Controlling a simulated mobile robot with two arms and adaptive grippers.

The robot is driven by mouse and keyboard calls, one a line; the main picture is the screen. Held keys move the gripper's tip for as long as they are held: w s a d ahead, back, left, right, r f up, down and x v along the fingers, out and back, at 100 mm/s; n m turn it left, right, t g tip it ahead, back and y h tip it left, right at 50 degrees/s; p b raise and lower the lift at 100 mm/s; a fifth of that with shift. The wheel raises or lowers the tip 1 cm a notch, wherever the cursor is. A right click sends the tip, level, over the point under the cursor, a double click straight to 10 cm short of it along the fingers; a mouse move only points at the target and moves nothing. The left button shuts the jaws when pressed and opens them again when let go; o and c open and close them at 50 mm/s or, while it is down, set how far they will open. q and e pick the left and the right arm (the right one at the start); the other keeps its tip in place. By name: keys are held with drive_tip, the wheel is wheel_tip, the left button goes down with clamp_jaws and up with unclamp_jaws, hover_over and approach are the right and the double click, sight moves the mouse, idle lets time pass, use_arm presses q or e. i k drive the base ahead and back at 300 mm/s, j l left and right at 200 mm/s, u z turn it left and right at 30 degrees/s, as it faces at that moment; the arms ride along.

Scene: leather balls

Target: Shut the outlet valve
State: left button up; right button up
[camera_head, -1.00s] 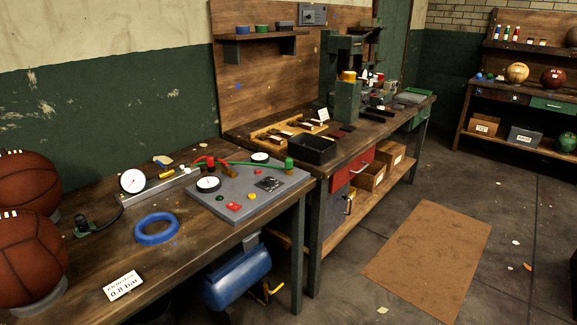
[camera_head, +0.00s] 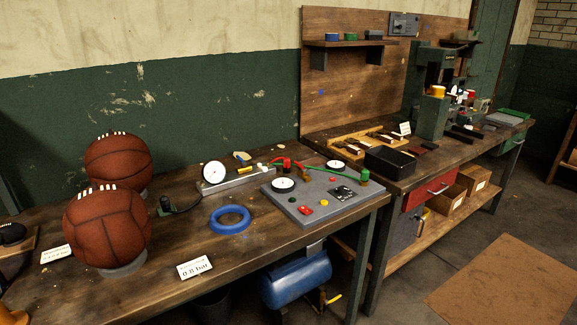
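A grey panel (camera_head: 318,199) with two round gauges, buttons and a red and a green hose lies on the workbench. A red fitting (camera_head: 280,163) is at its back left and a green fitting (camera_head: 363,176) at its right corner. A blue tank (camera_head: 296,280) stands under the bench, with a yellow lever (camera_head: 334,299) on piping at its right end. I cannot tell which of these is the outlet valve, nor its position.
Two brown leather balls (camera_head: 107,226) sit on stands at the left. A blue ring (camera_head: 230,219), a gauge pump (camera_head: 215,174) and a "0.8 bar" card (camera_head: 194,268) lie on the bench. A brown mat (camera_head: 507,285) lies on open floor at the right.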

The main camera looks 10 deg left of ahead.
sight(304, 168)
drive_tip(key=i+j, duration=0.4)
drive_tip(key=i, duration=0.15)
drive_tip(key=i+j+z, duration=0.15)
drive_tip(key=i+j, duration=0.25)
drive_tip(key=i+l, duration=0.1)
drive_tip(key=l, duration=0.2)
drive_tip(key=i+l, duration=0.15)
drive_tip(key=l, duration=0.2)
drive_tip(key=i+l+z, duration=0.1)
drive_tip(key=l, duration=0.2)
drive_tip(key=i+l, duration=0.15)
drive_tip(key=l, duration=0.2)
